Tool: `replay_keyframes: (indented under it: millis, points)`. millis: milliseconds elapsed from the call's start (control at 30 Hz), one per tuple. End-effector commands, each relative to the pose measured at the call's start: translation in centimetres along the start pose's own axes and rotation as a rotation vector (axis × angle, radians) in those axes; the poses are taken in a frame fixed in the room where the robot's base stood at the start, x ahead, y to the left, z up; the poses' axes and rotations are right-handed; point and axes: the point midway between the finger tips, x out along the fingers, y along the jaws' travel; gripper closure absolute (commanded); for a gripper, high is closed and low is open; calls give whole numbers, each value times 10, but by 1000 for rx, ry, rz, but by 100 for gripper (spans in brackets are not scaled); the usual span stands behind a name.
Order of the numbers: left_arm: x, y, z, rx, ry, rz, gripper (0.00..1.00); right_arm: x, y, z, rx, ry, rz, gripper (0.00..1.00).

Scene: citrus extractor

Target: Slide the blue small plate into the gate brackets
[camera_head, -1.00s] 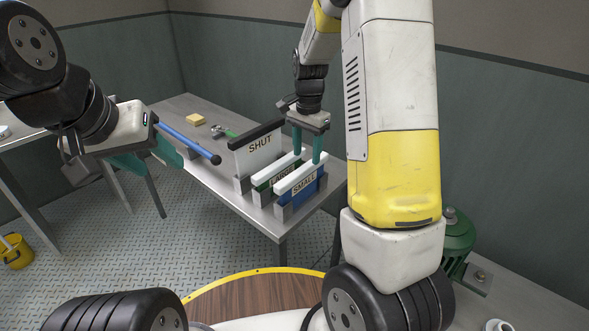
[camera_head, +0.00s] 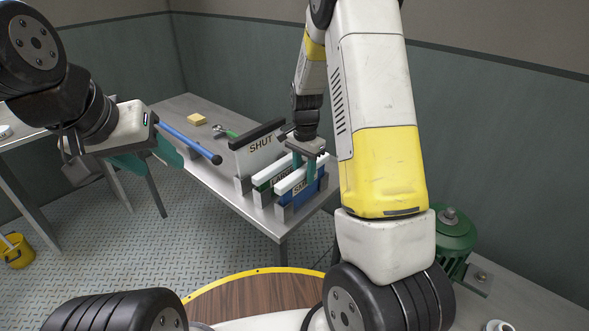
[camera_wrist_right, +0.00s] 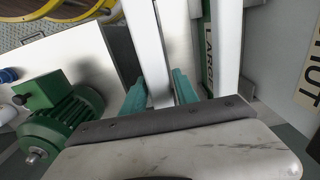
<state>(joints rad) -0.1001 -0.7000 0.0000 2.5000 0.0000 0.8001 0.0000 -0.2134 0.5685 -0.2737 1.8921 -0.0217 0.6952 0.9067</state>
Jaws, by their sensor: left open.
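The blue small plate (camera_head: 312,191) has a white top bar and a label partly hidden by my right gripper. It stands upright in grey brackets (camera_head: 284,212) at the table's near right end. My right gripper (camera_head: 304,170) points down over it, its teal fingers low beside the white bar. In the right wrist view the fingers (camera_wrist_right: 160,92) lie either side of a white bar (camera_wrist_right: 150,50); I cannot tell whether they press on it. My left gripper (camera_head: 148,160) is open and empty, in the air at the left.
The green plate (camera_head: 265,182) stands close beside the blue one, its LARGE label showing in the wrist view (camera_wrist_right: 207,50). Behind it is a SHUT panel (camera_head: 258,152). A blue rod (camera_head: 187,139) reaches past my left gripper. A yellow block (camera_head: 196,119) lies farther back.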

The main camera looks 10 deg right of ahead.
Motion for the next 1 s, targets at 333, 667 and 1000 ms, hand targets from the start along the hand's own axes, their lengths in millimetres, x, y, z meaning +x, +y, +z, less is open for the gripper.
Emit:
replay_keyframes:
  millis: [333, 667, 1000]
  points:
    - [0, 0, 0, 0, 0, 0, 49, 0, 0, 0, 0, 0, 0, 100]
    - [0, 0, 0, 0, 0, 0, 49, 0, 0, 0, 0, 0, 0, 100]
    - [0, 0, 0, 0, 0, 0, 49, -1, 0, 0, 0, 0, -1, 100]
